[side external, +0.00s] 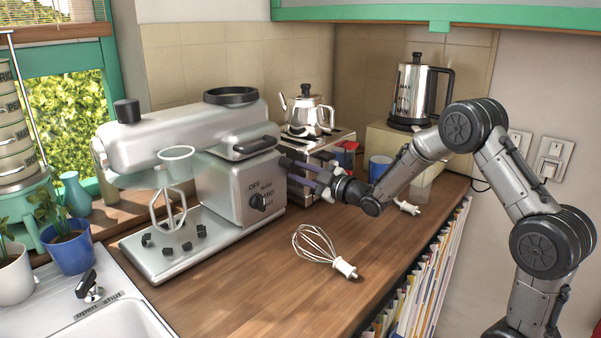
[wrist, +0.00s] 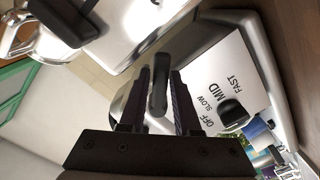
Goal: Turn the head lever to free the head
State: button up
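The silver stand mixer (side external: 160,140) stands on the wooden counter with its head level over the base. The head lever (side external: 255,145) is a dark bar on the side of the head, above the speed dial (side external: 260,202). My gripper (side external: 287,167) is open beside the mixer, just below and right of the lever. In the wrist view the lever (wrist: 158,92) shows between the two fingers of my gripper (wrist: 160,75), with a narrow gap on each side. I cannot tell how deep the lever lies between the fingers.
A whisk (side external: 318,248) lies on the counter in front of my gripper. Behind it stand a toaster (side external: 338,140), a small kettle (side external: 308,112), a red mug (side external: 345,153) and a blue mug (side external: 379,168). A beater (side external: 168,205) hangs under the head. The front counter is mostly clear.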

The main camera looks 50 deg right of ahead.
jog(key=shift+o, duration=1.4)
jog(key=shift+s, duration=0.15)
jog(key=shift+s, duration=0.85)
jog(key=s, duration=0.6)
jog(key=shift+a, duration=0.15)
